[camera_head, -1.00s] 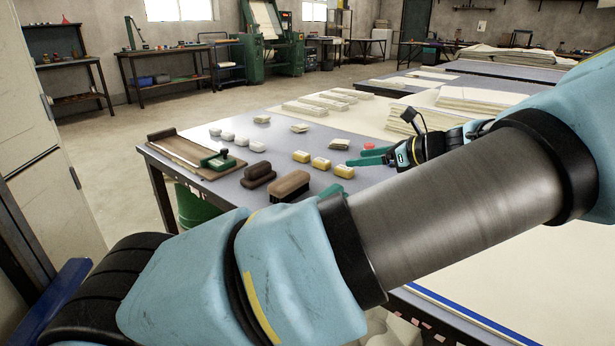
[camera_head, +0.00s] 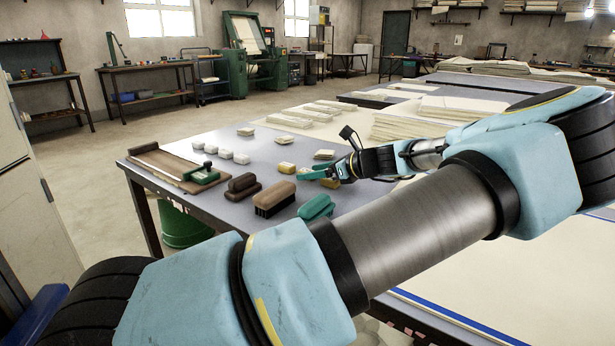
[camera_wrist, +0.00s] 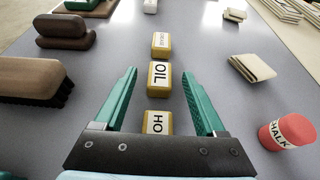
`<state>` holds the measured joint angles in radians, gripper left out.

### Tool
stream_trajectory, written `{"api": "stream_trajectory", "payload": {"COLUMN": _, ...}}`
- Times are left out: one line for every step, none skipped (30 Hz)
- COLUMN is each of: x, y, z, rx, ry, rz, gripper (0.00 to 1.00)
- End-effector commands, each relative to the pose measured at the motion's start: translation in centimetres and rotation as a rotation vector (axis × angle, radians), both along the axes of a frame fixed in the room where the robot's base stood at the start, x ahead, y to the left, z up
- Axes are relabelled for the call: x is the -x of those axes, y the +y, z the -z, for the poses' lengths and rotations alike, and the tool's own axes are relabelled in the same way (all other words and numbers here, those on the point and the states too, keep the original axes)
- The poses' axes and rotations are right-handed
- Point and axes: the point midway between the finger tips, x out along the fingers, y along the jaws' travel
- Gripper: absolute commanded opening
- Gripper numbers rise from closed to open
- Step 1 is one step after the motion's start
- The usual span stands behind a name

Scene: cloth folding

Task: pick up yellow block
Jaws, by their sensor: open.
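Three yellow blocks with white labelled tops stand in a line in the wrist view. The far one (camera_wrist: 160,44) is beyond my fingertips, the middle one marked OIL (camera_wrist: 159,78) is between the finger ends, and the near one marked HO (camera_wrist: 157,122) is closer to the palm, which partly hides it. My gripper (camera_wrist: 158,76) is open, with a green finger on each side of the row and visible gaps. In the head view my gripper (camera_head: 318,178) is low over the table, and one yellow block (camera_head: 286,168) shows left of it; the others are mostly hidden.
A brown brush (camera_wrist: 40,80) and a dark-brown block (camera_wrist: 64,32) lie left of the row. A red chalk jar (camera_wrist: 286,132) and a pale cloth stack (camera_wrist: 250,68) stand right. White blocks (camera_head: 226,153) and a wooden board (camera_head: 170,166) lie farther left on the table (camera_head: 226,206).

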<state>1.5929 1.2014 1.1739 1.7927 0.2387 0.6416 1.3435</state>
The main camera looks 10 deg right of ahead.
Motion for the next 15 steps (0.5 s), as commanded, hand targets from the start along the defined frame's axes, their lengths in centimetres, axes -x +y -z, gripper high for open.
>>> {"api": "stream_trajectory", "payload": {"x": -0.12, "y": 0.13, "z": 0.05, "rx": 0.0, "ry": 0.0, "rz": 0.0, "gripper": 0.72}}
{"api": "stream_trajectory", "payload": {"x": -0.15, "y": 0.14, "z": 0.05, "rx": 0.0, "ry": 0.0, "rz": 0.0, "gripper": 0.72}}
{"api": "stream_trajectory", "payload": {"x": -0.15, "y": 0.14, "z": 0.05, "rx": 0.0, "ry": 0.0, "rz": 0.0, "gripper": 0.72}}
{"api": "stream_trajectory", "payload": {"x": -0.14, "y": 0.13, "z": 0.05, "rx": 0.0, "ry": 0.0, "rz": 0.0, "gripper": 0.72}}
{"api": "stream_trajectory", "payload": {"x": -0.14, "y": 0.13, "z": 0.04, "rx": 0.0, "ry": 0.0, "rz": 0.0, "gripper": 0.72}}
{"api": "stream_trajectory", "payload": {"x": -0.13, "y": 0.12, "z": 0.04, "rx": 0.0, "ry": 0.0, "rz": 0.0, "gripper": 0.72}}
{"api": "stream_trajectory", "payload": {"x": -0.13, "y": 0.12, "z": 0.04, "rx": 0.0, "ry": 0.0, "rz": 0.0, "gripper": 0.72}}
{"api": "stream_trajectory", "payload": {"x": -0.12, "y": 0.12, "z": 0.04, "rx": 0.0, "ry": 0.0, "rz": 0.0, "gripper": 0.69}}
{"api": "stream_trajectory", "payload": {"x": -0.12, "y": 0.12, "z": 0.04, "rx": 0.0, "ry": 0.0, "rz": 0.0, "gripper": 0.65}}
{"api": "stream_trajectory", "payload": {"x": -0.12, "y": 0.12, "z": 0.04, "rx": 0.0, "ry": 0.0, "rz": 0.0, "gripper": 0.61}}
{"api": "stream_trajectory", "payload": {"x": -0.11, "y": 0.11, "z": 0.04, "rx": 0.0, "ry": 0.0, "rz": 0.0, "gripper": 0.58}}
{"api": "stream_trajectory", "payload": {"x": -0.11, "y": 0.11, "z": 0.04, "rx": 0.0, "ry": 0.0, "rz": 0.0, "gripper": 0.53}}
{"api": "stream_trajectory", "payload": {"x": -0.11, "y": 0.11, "z": 0.04, "rx": 0.0, "ry": 0.0, "rz": 0.0, "gripper": 0.5}}
{"api": "stream_trajectory", "payload": {"x": -0.11, "y": 0.11, "z": 0.04, "rx": 0.0, "ry": 0.0, "rz": 0.0, "gripper": 0.47}}
{"api": "stream_trajectory", "payload": {"x": -0.11, "y": 0.11, "z": 0.04, "rx": 0.0, "ry": 0.0, "rz": 0.0, "gripper": 0.42}}
